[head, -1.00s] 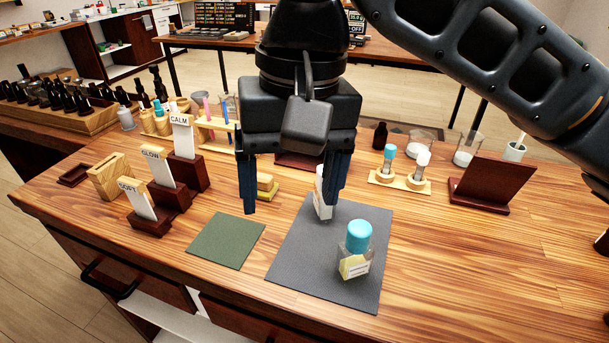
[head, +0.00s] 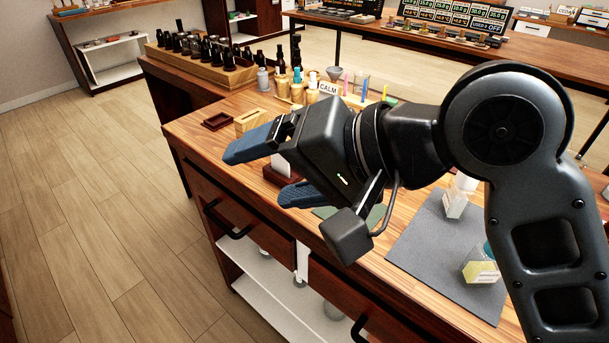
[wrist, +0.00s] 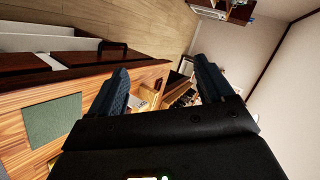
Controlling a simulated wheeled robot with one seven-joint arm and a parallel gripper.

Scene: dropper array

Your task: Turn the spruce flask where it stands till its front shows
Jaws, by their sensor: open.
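Two small flasks stand upright on a grey mat (head: 424,240) at the right of the head view. One has a white cap and a pale label (head: 456,203). The labels are too small to read, so I cannot tell which is the spruce flask. My gripper (head: 262,172) is open and empty, pointing left near the table's front left part, well apart from both flasks. Its two spread fingers also show in the wrist view (wrist: 160,74). Neither flask shows there.
A green mat (head: 376,215), partly behind my gripper, lies left of the grey one; it shows in the wrist view (wrist: 52,119). A wooden slotted block (head: 252,121), a small dark tray (head: 217,121) and a rack of dark bottles (head: 205,68) stand toward the back left. Open floor lies left.

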